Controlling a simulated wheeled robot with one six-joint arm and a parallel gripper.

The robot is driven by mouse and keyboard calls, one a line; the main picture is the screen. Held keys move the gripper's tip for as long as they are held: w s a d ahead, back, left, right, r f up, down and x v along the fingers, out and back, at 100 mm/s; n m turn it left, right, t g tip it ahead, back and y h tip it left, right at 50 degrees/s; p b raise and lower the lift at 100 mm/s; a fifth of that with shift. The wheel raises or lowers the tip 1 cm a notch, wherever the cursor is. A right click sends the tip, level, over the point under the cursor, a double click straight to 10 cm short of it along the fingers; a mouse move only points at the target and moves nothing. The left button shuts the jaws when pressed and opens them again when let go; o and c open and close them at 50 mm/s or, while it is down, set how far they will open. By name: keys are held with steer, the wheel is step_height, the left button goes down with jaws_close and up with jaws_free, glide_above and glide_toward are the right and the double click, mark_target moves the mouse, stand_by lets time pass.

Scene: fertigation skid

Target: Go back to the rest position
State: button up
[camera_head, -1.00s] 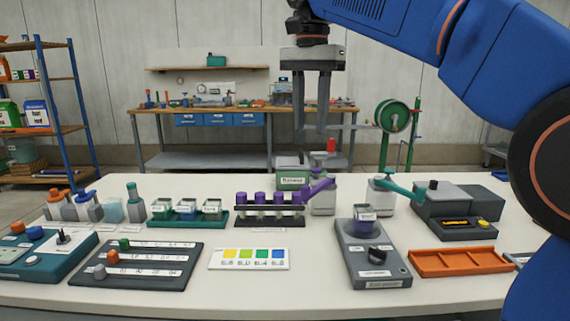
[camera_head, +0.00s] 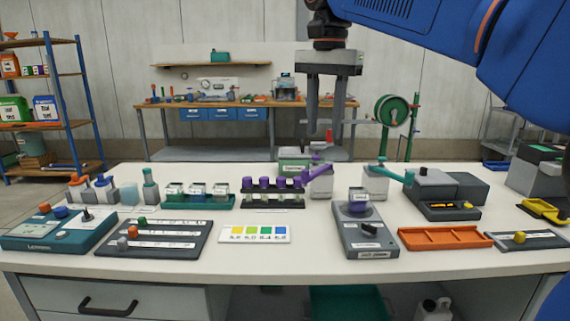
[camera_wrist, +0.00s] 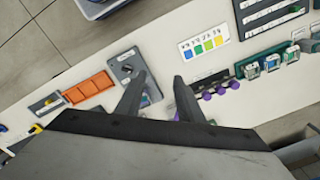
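My gripper (camera_head: 325,130) hangs pointing down from the blue arm, above the back part of the white table (camera_head: 300,258). Its two dark fingers stand apart with nothing between them. The wrist view shows the same open fingers (camera_wrist: 160,80) with a clear gap, high over the table. The arm is raised and bent at the upper right of the head view. No object is held.
Below stand a rack with purple-capped vials (camera_head: 272,200), a grey device with a cup (camera_head: 366,238), an orange tray (camera_head: 445,238), a colour card (camera_head: 254,234) and a dark slider panel (camera_head: 155,239). A teal console (camera_head: 58,231) is at left. Air around the gripper looks free.

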steer(key=s+d+f+n+t, duration=0.2)
steer(key=s+d+f+n, duration=0.1)
steer(key=s+d+f, duration=0.9)
steer(key=s+d+f+n, duration=0.1)
steer(key=s+d+f, duration=0.2)
steer(key=f, duration=0.4)
steer(key=s+d+f+n+t, duration=0.1)
steer(key=s+f, duration=0.3)
steer(key=f, duration=0.4)
steer(key=s+d+f+n+t, duration=0.1)
steer(key=s+d+f, duration=0.3)
steer(key=f, duration=0.4)
steer(key=shift+d+n, duration=0.3)
steer(key=shift+n, duration=0.1)
